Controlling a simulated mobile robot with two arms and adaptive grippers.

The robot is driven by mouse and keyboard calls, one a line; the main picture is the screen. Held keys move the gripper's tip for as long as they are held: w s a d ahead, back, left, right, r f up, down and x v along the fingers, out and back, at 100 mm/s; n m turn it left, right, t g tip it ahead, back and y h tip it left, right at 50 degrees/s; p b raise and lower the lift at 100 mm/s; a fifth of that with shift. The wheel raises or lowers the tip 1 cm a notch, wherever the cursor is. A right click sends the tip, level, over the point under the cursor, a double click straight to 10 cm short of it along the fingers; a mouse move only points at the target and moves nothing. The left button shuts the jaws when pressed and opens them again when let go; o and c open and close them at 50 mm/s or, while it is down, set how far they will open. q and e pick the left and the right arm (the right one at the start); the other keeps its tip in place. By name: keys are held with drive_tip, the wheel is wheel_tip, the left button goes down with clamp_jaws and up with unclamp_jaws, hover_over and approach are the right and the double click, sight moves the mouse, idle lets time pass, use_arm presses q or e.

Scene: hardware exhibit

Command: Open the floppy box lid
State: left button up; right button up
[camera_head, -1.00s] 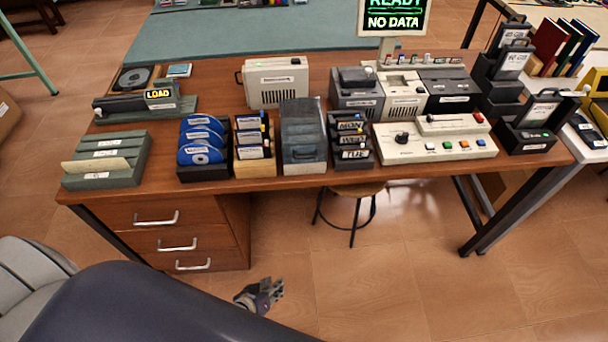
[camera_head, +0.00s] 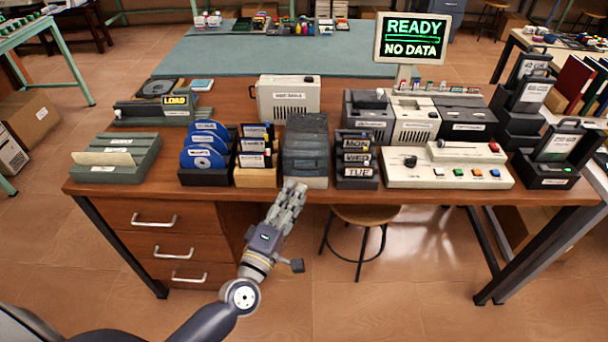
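The floppy box (camera_head: 306,137) stands near the front edge of the desk, left of its middle. It is dark grey and smoky, with a lighter base, and its lid looks closed. My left gripper (camera_head: 294,190) is in front of the box's lower front, with its fingers pointing up and away from me. Its fingertips overlap the box's base in the picture. I cannot tell whether they touch it, nor how far apart the fingers are. I see nothing held in it. My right gripper is out of view.
A rack of blue discs (camera_head: 205,152) and a wooden card box (camera_head: 256,158) stand left of the floppy box. A black rack with day labels (camera_head: 357,160) stands close on its right, then a cream console (camera_head: 446,172). A stool (camera_head: 365,214) is under the desk.

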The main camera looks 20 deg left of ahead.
sight(305, 176)
use_arm(q)
drive_tip(key=w, duration=0.4)
drive_tip(key=w+d+r, duration=0.1)
drive_tip(key=w, duration=0.1)
drive_tip(key=shift+w+p, duration=0.3)
drive_tip(key=shift+p, duration=0.1)
clamp_jaws()
